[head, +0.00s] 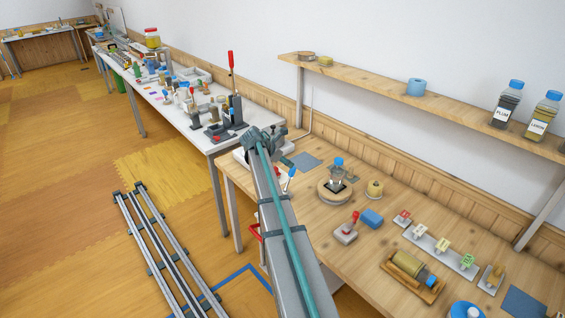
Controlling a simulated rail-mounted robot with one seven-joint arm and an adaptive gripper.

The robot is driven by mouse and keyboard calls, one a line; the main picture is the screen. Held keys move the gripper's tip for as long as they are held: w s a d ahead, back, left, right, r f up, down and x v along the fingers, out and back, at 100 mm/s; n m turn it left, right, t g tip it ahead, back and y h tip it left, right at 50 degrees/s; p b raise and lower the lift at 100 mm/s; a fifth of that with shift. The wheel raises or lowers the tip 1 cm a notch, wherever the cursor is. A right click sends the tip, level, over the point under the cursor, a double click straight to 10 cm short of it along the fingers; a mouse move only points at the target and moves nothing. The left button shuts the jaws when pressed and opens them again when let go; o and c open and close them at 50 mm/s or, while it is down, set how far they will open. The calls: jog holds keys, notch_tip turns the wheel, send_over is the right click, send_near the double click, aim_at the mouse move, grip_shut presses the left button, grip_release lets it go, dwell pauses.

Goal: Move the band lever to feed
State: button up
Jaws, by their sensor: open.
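No lever here carries a readable band or feed label. A lever with a blue tip (292,173) stands on the wooden bench just right of my arm, its base partly hidden by the arm. A small grey box with a red-knobbed lever (354,217) sits further forward on the bench. A tall red-handled lever (231,62) rises from a dark press on the white table. My gripper (279,143) seems to be at the far end of the arm, over the bench's back left corner, open. Its fingers are too small to make out clearly, with nothing seen held.
A round wooden stand (328,195) holds a blue-capped jar. A wall shelf (380,85) carries bottles. The white table (205,137) is crowded.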

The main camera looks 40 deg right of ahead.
jog(key=b, duration=0.4)
send_over(289, 179)
jog(key=d, duration=0.1)
jog(key=shift+w+d+f, duration=0.1)
jog(key=shift+f, duration=1)
jog(key=shift+w+d+f, duration=0.1)
jog(key=shift+f, duration=1)
jog(key=shift+d+p, duration=0.1)
jog(key=shift+p, duration=0.25)
jog(key=shift+d+f, duration=0.2)
jog(key=shift+d, duration=0.05)
jog(key=shift+c, duration=0.2)
